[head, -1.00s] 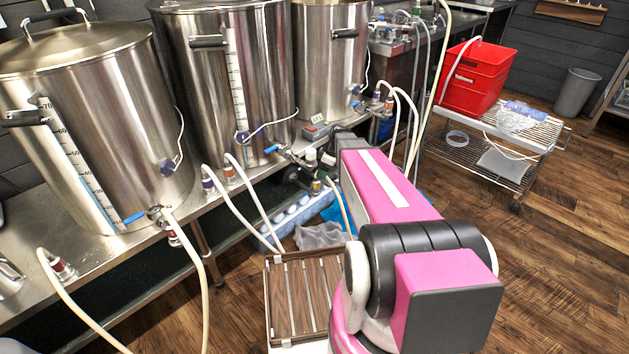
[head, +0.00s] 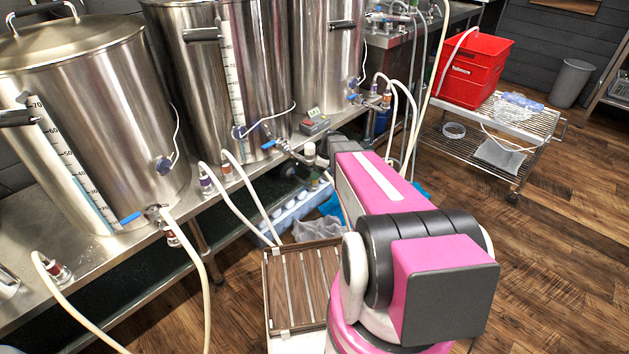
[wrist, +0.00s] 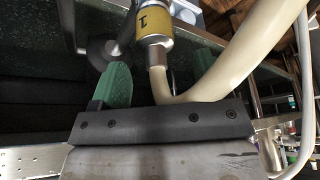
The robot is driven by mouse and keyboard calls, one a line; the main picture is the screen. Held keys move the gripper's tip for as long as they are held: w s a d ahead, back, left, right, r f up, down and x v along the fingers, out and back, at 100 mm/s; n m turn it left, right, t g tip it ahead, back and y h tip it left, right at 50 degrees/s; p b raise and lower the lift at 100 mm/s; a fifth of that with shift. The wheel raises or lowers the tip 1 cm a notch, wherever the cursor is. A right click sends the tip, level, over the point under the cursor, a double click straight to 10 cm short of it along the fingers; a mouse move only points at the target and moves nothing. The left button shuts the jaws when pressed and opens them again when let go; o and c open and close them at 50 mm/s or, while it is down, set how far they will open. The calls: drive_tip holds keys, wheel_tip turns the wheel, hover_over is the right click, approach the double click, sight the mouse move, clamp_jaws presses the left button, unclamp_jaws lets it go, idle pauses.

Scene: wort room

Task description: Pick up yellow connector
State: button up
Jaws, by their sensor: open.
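The yellow connector (wrist: 155,22) shows at the top of the wrist view, a metal fitting with a yellow band marked with a dark "1". A cream hose runs from its lower end and bends off to the upper right. My gripper (wrist: 160,72) is open, with one green finger pad on each side of the hose and fitting. The connector's banded part lies just beyond the fingertips, and the pads appear apart from it. In the head view my arm hides the gripper, and the connector cannot be made out clearly there.
Steel kettles (head: 85,120) stand on a metal bench (head: 95,262) at left, with cream hoses (head: 205,270) hanging in front. A slatted wooden tray (head: 300,285) is beside my arm. A wire cart (head: 480,150) with red bins (head: 475,70) stands at right.

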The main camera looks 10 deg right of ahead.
drive_tip(key=x, duration=0.3)
drive_tip(key=shift+w+f, duration=0.15)
drive_tip(key=shift+f, duration=0.2)
drive_tip(key=shift+c, duration=0.3)
drive_tip(key=c, duration=1)
drive_tip(key=shift+c, duration=0.2)
wheel_tip(320, 180, up, 10)
drive_tip(key=shift+r, duration=0.1)
drive_tip(key=shift+r, duration=0.15)
drive_tip(key=shift+r, duration=2.05)
